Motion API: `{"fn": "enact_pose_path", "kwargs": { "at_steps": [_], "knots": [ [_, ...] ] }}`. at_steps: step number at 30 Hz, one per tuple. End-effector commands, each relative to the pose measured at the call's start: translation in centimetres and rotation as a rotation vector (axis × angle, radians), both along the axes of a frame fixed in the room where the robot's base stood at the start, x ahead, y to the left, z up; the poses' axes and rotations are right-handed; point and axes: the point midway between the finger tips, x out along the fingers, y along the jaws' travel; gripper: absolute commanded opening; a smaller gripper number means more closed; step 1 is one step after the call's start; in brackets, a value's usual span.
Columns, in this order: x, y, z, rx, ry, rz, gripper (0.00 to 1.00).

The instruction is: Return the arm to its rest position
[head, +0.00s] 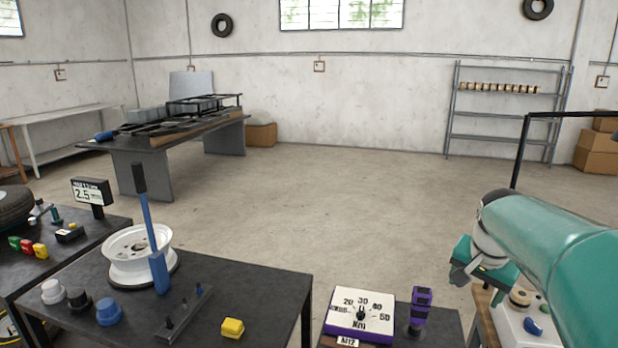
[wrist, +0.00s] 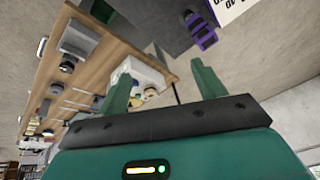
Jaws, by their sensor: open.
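My teal arm (head: 560,255) reaches in from the right edge of the head view. My gripper (head: 462,275) is at its end, above the right-hand bench, partly hidden behind the wrist. In the wrist view the two green fingers of my gripper (wrist: 163,72) stand wide apart with nothing held between them. Past the fingers a white box with round parts (wrist: 140,75) shows on a wooden bench, apart from them. The same white box (head: 520,325) shows below my arm in the head view.
A dark bench (head: 240,285) holds a white wheel rim (head: 138,255), a blue upright tool (head: 150,225) and a yellow block (head: 232,328). A dial board (head: 362,310) and purple tool (head: 420,305) sit on a small table. A black frame post (head: 520,150) stands behind my arm. Open floor lies beyond.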

Motion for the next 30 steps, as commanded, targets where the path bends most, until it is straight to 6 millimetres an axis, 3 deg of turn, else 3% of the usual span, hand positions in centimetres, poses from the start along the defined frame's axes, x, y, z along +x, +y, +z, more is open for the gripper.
{"fn": "enact_pose_path", "kwargs": {
  "at_steps": [1,6,15,21,30],
  "knots": [
    [-1.3,2.1,0.5,-0.001,-0.013,0.06,0.69],
    [-5.8,8.2,1.0,-0.022,-0.044,0.27,0.69],
    [-14.6,16.5,-0.9,-0.114,-0.088,0.628,0.69],
    [-18.3,19.1,-2.8,-0.174,-0.102,0.776,0.69],
    [-18.9,19.4,-3.3,-0.185,-0.103,0.802,0.69]
  ]
}}
